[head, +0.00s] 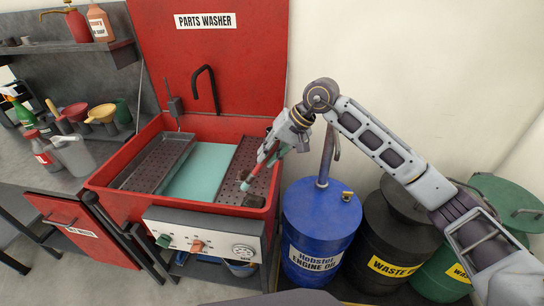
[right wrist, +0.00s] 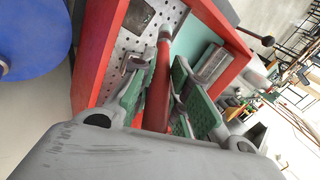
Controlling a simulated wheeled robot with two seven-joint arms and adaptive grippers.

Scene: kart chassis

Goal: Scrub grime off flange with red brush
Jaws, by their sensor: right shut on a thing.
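My right gripper (head: 271,152) is above the right side of the red parts washer. It is shut on the red brush (head: 262,165), whose red handle also shows between the green finger pads in the right wrist view (right wrist: 160,85). The brush slants down, and its lower end is close to the perforated shelf. A dark, squarish metal piece, which looks like the flange (right wrist: 137,19), lies on that shelf near the washer's front right corner; it also shows in the head view (head: 253,200). The brush tip is beside it; I cannot tell whether they touch. My left gripper is out of view.
The parts washer (head: 113,181) has a raised red lid behind and a black spout (head: 206,88). Bottles and funnels (head: 103,113) crowd the left bench.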

